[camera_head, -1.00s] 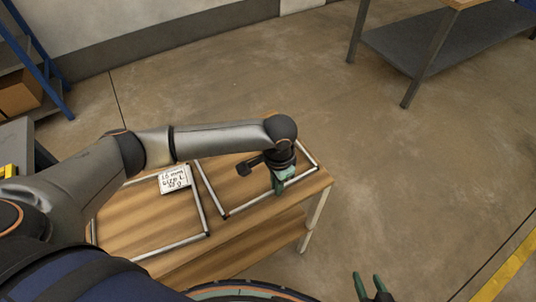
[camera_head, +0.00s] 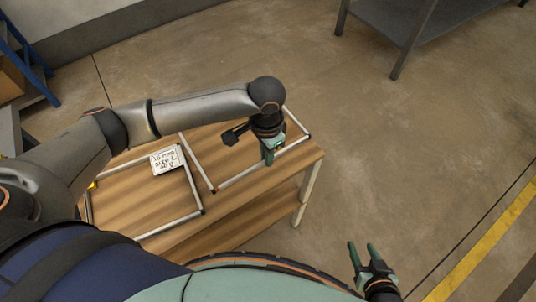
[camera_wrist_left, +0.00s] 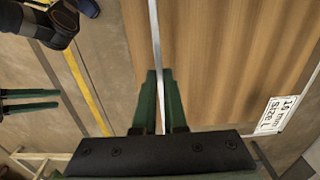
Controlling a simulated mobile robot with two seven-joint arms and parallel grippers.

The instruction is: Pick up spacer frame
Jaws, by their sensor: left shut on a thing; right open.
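A thin silver spacer frame (camera_head: 238,178) with dark corners and a red mark at its near corner is at the right part of the wooden table. My left gripper (camera_head: 269,154) is shut on its right-hand bar, from above. In the left wrist view the bar (camera_wrist_left: 155,35) runs between the green fingers of the left gripper (camera_wrist_left: 158,78). I cannot tell whether the frame still touches the tabletop. Part of its far side is hidden behind my left arm. My right gripper (camera_head: 362,254) is open and empty, off the table to the lower right.
A grey shelf (camera_head: 440,20) stands at the back right. The floor to the right is clear.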

